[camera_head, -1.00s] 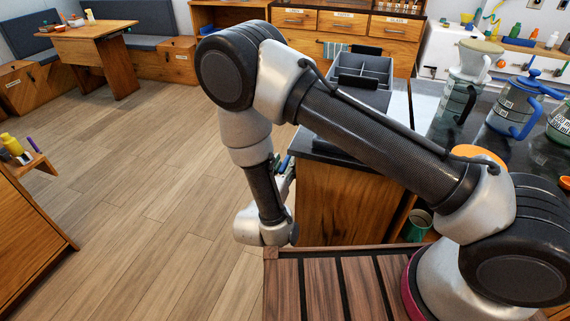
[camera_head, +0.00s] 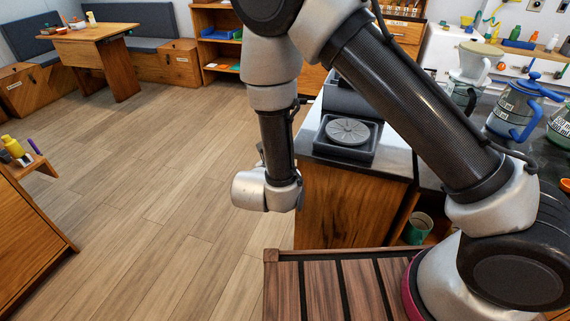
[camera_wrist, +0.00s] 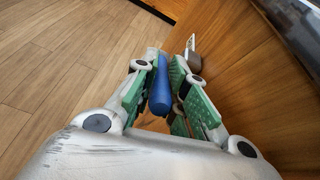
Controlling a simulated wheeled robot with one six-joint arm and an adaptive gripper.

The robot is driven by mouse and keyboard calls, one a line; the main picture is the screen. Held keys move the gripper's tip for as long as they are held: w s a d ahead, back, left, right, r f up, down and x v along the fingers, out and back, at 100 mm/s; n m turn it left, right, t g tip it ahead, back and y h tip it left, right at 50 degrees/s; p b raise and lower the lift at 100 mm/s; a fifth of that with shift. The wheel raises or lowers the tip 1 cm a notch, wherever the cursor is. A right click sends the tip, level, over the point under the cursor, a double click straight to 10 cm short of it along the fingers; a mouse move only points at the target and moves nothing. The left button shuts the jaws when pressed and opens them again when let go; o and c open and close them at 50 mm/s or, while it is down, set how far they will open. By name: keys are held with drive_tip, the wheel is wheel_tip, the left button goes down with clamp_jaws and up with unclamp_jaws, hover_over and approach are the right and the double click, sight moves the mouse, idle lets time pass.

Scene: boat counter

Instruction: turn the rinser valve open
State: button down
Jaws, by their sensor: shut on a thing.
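The blue valve lever (camera_wrist: 161,88) shows in the wrist view, standing out beside the wooden side of the counter. My gripper (camera_wrist: 167,65) has its green pads on both sides of the lever and is shut on it. A grey metal piece (camera_wrist: 193,58) sits by the wood near the right fingertip; I cannot tell how it joins the lever. In the head view the rinser (camera_head: 348,131), a round grey plate in a dark square basin, sits on the counter end. My gripper and the lever are hidden there behind my wrist.
The wooden counter side (camera_head: 340,210) stands close to the right of my wrist. Jugs with blue handles (camera_head: 515,110) stand on the counter at the right. A green cup (camera_head: 418,228) is on a low shelf. The floor (camera_head: 150,170) to the left is clear.

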idle(0.3)
drive_tip(key=c, duration=1.4)
unclamp_jaws()
drive_tip(key=v, duration=1.2)
drive_tip(key=shift+r, duration=0.1)
